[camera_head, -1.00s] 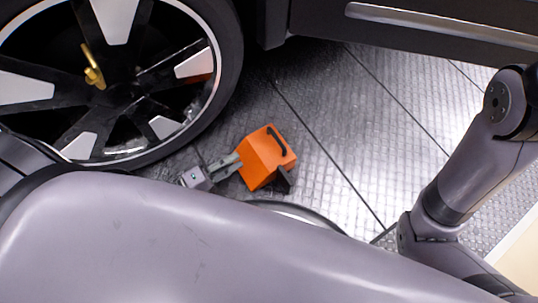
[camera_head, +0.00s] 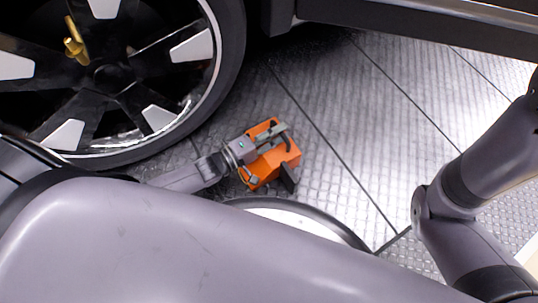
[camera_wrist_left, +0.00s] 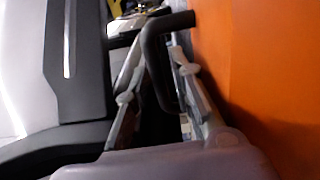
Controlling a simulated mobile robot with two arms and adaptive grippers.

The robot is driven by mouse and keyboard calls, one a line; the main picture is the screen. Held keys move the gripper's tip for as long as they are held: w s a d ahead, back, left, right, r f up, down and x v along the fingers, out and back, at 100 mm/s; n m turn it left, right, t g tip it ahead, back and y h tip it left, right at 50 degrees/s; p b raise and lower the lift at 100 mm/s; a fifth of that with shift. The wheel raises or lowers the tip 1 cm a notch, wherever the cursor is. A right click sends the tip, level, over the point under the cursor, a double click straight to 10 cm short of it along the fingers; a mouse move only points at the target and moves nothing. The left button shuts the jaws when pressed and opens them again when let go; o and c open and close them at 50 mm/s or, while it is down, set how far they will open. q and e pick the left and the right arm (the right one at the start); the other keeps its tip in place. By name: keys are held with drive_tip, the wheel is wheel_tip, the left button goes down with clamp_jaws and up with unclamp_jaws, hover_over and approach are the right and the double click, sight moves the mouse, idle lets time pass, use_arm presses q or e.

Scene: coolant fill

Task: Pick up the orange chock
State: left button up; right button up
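The orange chock (camera_head: 285,162) lies on the metal floor just right of the wheel's tyre. My left gripper (camera_head: 278,135) is over its top, at the dark handle. In the left wrist view the chock (camera_wrist_left: 265,70) fills the right side. Its black handle (camera_wrist_left: 152,60) runs between the two fingers of my left gripper (camera_wrist_left: 160,48). The fingers stand apart on either side of the handle, with a gap visible on the left, so the gripper looks open. The arm and gripper hide part of the chock. My right gripper is out of view; only its arm shows on the right.
The large wheel (camera_head: 165,125) stands at the upper left, with a gold object (camera_head: 75,42) at its spokes. The dark vehicle sill (camera_head: 400,22) runs along the top. The ribbed metal floor (camera_head: 350,120) right of the chock is clear.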

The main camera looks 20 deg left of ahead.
use_arm(q)
drive_tip(key=shift+w+d, duration=0.25)
drive_tip(key=shift+w, duration=0.05)
clamp_jaws()
drive_tip(key=shift+r, duration=0.1)
idle(0.7)
